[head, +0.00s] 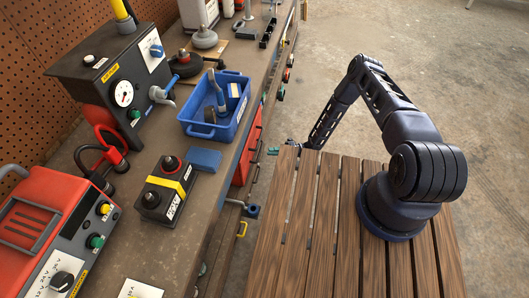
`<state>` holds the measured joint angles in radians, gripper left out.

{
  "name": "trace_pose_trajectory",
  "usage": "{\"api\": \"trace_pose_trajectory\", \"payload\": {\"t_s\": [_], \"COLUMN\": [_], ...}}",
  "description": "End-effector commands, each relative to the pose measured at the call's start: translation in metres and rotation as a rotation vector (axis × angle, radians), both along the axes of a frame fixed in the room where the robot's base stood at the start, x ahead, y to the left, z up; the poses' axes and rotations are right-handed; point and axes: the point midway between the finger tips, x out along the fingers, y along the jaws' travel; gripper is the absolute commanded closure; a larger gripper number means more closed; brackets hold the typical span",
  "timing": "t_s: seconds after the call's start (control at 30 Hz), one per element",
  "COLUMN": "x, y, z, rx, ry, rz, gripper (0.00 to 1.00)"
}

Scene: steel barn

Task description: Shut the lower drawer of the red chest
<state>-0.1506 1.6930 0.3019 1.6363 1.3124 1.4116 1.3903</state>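The red chest (246,148) shows in the head view as a narrow red strip under the right edge of the workbench. The bench top hides most of it. I cannot tell its lower drawer apart from the rest, nor how far that drawer stands out. My gripper (273,151) is small in the picture, just right of the chest, with teal fingertips pointing left towards it. A gap of floor shows between fingertips and red front in the picture; I cannot tell their depth or whether the fingers are apart.
The workbench (225,135) carries a blue tote (229,124), a yellow-banded black box (167,187) and a red power unit (52,235). Concrete floor (430,70) lies free behind and right.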

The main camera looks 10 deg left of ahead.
Motion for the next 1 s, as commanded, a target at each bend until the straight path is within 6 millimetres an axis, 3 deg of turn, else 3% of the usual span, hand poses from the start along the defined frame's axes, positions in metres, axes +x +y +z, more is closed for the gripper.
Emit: {"api": "trace_pose_trajectory", "payload": {"t_s": [0.1, 0.3, 0.87, 1.0], "x": [0.007, 0.013, 0.014, 0.019], "y": [-0.016, -0.03, -0.032, -0.034], "z": [-0.003, -0.006, -0.006, 0.002], "rx": [0.0, 0.001, 0.0, 0.003], "ry": [-0.001, 0.001, -0.001, -0.025], "rz": [-0.002, -0.001, 0.0, 0.007], "gripper": [0.79, 0.79, 0.79, 0.79]}}
